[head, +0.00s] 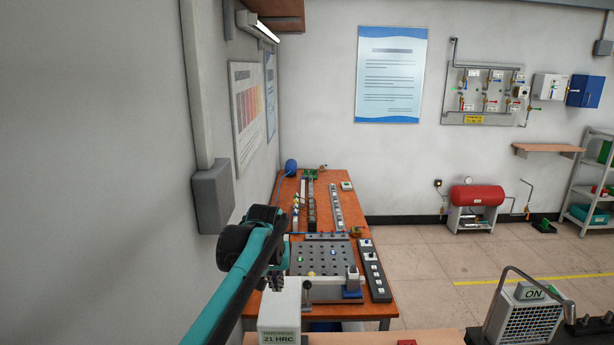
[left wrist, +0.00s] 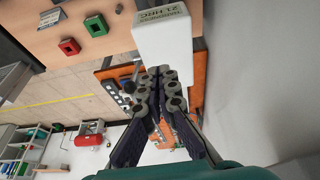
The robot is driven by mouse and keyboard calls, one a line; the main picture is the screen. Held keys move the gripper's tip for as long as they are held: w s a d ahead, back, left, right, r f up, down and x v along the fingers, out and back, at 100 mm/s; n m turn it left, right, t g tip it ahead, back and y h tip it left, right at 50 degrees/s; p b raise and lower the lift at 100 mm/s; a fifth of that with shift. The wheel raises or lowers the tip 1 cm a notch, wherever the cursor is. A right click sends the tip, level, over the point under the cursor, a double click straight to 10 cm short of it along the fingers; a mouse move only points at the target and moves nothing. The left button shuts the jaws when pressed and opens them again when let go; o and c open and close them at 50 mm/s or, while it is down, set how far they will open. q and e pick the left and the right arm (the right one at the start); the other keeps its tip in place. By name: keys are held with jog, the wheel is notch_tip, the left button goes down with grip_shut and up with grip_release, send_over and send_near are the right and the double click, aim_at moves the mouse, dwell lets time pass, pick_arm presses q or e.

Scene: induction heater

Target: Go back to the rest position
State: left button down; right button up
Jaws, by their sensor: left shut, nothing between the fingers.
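My left arm comes in from the lower left in the head view, over the near left part of the orange workbench (head: 300,190). My left gripper (head: 276,283) points down, partly hidden by my arm, behind the white box marked 21 HRC (head: 279,322). In the left wrist view its dark padded fingers (left wrist: 161,74) are together and nothing shows between them. The white box (left wrist: 168,38) appears just beyond the fingertips there; I cannot tell the gap. My right gripper is in neither view.
A perforated grey plate (head: 325,262) and a button strip (head: 374,270) lie on the bench. A grey meshed unit with an ON display (head: 530,291) stands at lower right. The left wall (head: 90,170) is close to my left arm. Open floor (head: 440,260) lies right of the bench.

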pick_arm(q)
jog(key=s+a+f+t+b, duration=0.1)
jog(key=s+a+f+b, duration=0.2)
jog(key=s+f+b, duration=0.4)
jog(key=s+a+f+t+b, duration=0.1)
jog(key=s+a+f+b, duration=0.2)
jog(key=s+f+b, duration=0.4)
jog(key=s+a+f+t+b, duration=0.1)
jog(key=s+a+f+b, duration=0.2)
jog(key=s+f+b, duration=0.4)
jog(key=s+f, duration=0.9)
jog(key=f, duration=0.2)
jog(key=shift+s+a+f, duration=0.35)
jog(key=shift+a+f, duration=0.05)
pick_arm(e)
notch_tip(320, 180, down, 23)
